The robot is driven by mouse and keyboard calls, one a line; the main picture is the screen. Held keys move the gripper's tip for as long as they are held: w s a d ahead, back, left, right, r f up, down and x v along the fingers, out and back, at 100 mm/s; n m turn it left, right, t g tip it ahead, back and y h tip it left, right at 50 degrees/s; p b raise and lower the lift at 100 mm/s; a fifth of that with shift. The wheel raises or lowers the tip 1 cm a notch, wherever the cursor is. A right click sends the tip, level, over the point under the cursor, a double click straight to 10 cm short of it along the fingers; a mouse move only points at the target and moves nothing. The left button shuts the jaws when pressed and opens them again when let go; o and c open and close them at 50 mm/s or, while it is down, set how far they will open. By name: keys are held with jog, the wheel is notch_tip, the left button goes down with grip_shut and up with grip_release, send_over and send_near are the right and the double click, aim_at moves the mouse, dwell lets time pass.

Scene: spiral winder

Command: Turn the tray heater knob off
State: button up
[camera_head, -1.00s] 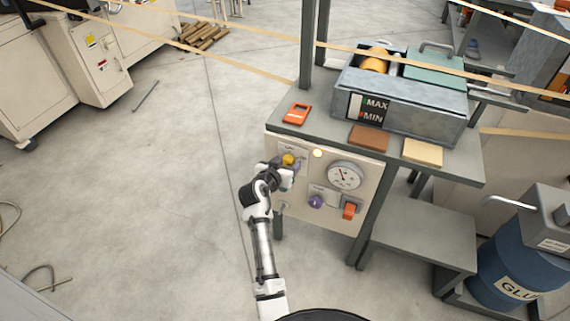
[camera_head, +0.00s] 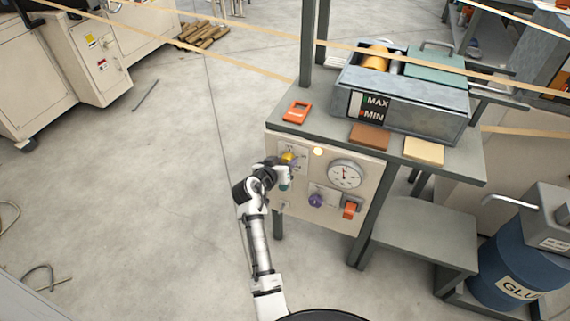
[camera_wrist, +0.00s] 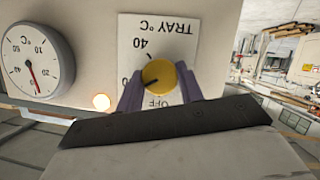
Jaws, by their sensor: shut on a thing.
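The tray heater knob (camera_wrist: 159,76) is yellow and sits on a white plate (camera_wrist: 170,30) marked "TRAY °C", 40 and OFF, which shows upside down in the wrist view. Its dark pointer mark aims to the lower left in that view, on the OFF side of the plate. My gripper (camera_wrist: 160,90) is shut on the knob, with one purple finger on each side of it. In the head view the knob (camera_head: 288,158) is partly hidden by my gripper (camera_head: 284,167).
A round dial gauge (camera_head: 345,174), a lit lamp (camera_head: 318,152), a purple knob (camera_head: 316,200) and an orange-red switch (camera_head: 349,210) share the panel.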

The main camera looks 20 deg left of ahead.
jog(key=n+h+b, duration=0.1)
jog(key=n, duration=0.1)
jog(key=n+t+h+b, duration=0.1)
jog(key=n+h, duration=0.1)
jog(key=n, duration=0.1)
jog(key=n+h+b, duration=0.1)
jog(key=n, duration=0.2)
jog(key=shift+a+f+t+h, duration=0.2)
jog(key=shift+t+h, duration=0.1)
jog(key=shift+t, duration=0.1)
jog(key=shift+n, duration=0.3)
dwell(0.3)
jog(key=o, duration=1)
jog(key=shift+s, duration=0.1)
jog(key=b+v, duration=0.1)
jog(key=v, duration=1.2)
jog(key=shift+s+b, duration=0.35)
jog(key=shift+a, duration=0.15)
